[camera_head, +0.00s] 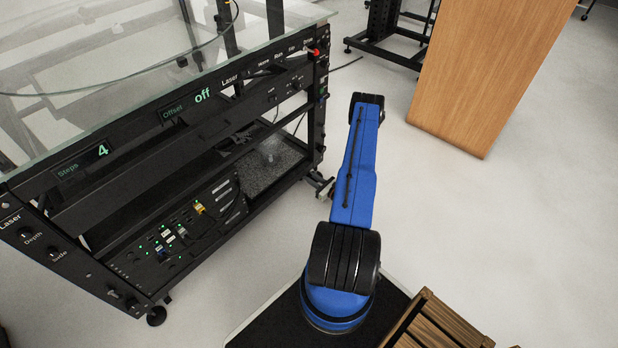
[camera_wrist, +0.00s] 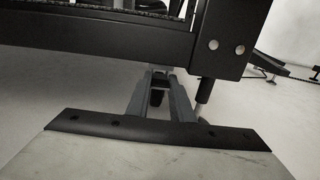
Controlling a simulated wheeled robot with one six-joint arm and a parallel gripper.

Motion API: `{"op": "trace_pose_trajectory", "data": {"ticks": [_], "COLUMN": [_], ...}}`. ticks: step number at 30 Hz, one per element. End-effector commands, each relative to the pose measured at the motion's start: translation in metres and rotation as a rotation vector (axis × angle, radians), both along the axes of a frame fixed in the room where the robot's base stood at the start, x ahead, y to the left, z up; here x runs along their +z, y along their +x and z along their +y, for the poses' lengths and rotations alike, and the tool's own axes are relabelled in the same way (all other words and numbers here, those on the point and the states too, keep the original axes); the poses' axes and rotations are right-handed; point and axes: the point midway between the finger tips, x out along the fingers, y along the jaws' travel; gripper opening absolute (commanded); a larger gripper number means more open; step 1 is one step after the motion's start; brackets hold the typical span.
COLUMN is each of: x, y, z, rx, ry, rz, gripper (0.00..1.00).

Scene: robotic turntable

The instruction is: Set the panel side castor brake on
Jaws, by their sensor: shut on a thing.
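The turntable rig (camera_head: 160,160) is a black frame with a glass top, a panel on its front and castors below. One castor (camera_head: 156,315) shows under its near left corner. In the wrist view, my gripper's (camera_wrist: 158,76) two grey fingers reach under the frame's lower corner (camera_wrist: 225,45). They are shut on a small dark part low by the corner, which looks like the castor brake (camera_wrist: 157,97). Its shape and setting are too small and dark to tell.
The panel carries knobs, a red button (camera_head: 316,52) and displays reading "4" and "off". A wooden panel or cabinet (camera_head: 490,75) stands at the upper right. A slatted wooden crate (camera_head: 435,325) is at the bottom. Pale floor (camera_head: 420,200) is clear right of my arm.

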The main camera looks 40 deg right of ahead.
Motion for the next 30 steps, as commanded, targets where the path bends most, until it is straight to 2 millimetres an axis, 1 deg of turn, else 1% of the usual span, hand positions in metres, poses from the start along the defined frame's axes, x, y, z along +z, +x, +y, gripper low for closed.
{"op": "trace_pose_trajectory", "data": {"ticks": [9, 20, 21, 22, 23, 30], "x": [-0.0065, -0.0065, -0.0065, -0.0065, -0.0065, -0.0065], "y": [0.0004, -0.0002, -0.0002, -0.0002, -0.0002, -0.0001], "z": [0.0004, 0.0005, 0.0005, 0.0005, 0.0005, 0.0003], "rx": [0.001, 0.0, 0.0, 0.0, 0.0, 0.0], "ry": [0.008, 0.011, 0.011, 0.011, 0.011, 0.011], "rz": [-0.109, -0.123, -0.123, -0.123, -0.123, -0.123], "gripper": [0.0, 0.0, 0.3, 0.37, 0.39, 0.39]}}
